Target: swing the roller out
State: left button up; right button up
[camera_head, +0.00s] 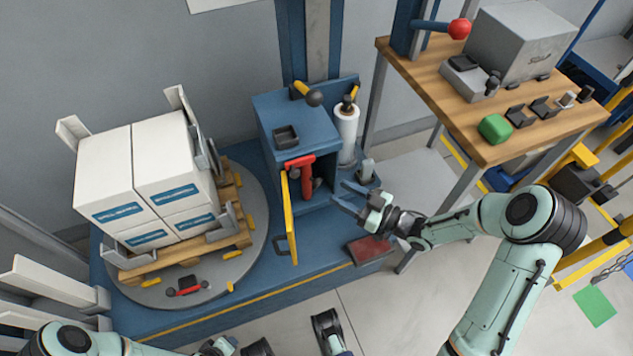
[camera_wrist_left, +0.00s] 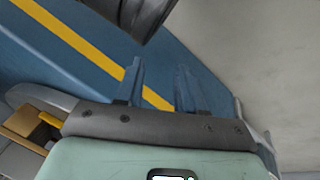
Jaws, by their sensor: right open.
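A white upright roller (camera_head: 347,132) with a dark and yellow top stands on the blue machine, right of the blue cabinet (camera_head: 285,115). A small grey cylinder (camera_head: 367,170) stands just below it on the same ledge. My right gripper (camera_head: 347,198) is open, with its blue fingers in front of the cabinet's right side, below the roller and apart from it. My left gripper shows in the left wrist view (camera_wrist_left: 160,88), with its two blue fingers apart and nothing between them, above the blue base with a yellow stripe.
The cabinet's yellow door (camera_head: 290,218) stands open, with a red tool (camera_head: 304,175) inside. A turntable (camera_head: 150,292) at left carries a pallet of white boxes (camera_head: 145,170). A wooden bench (camera_head: 440,95) stands at right. A dark red pad (camera_head: 370,248) lies near the base's front edge.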

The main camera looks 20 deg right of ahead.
aim_at(320, 183)
pick_arm(q)
jog(key=s+f+g+b, duration=0.1)
jog(key=s+f+b, duration=0.1)
jog(key=s+f, duration=0.2)
jog(key=shift+s+a+g, duration=0.25)
jog(key=shift+a+g, duration=0.05)
jog(key=shift+a, duration=0.05)
pick_arm(e)
jog(key=x, duration=0.8)
jog(key=shift+a, duration=0.1)
jog(key=shift+c, duration=0.3)
grip_shut()
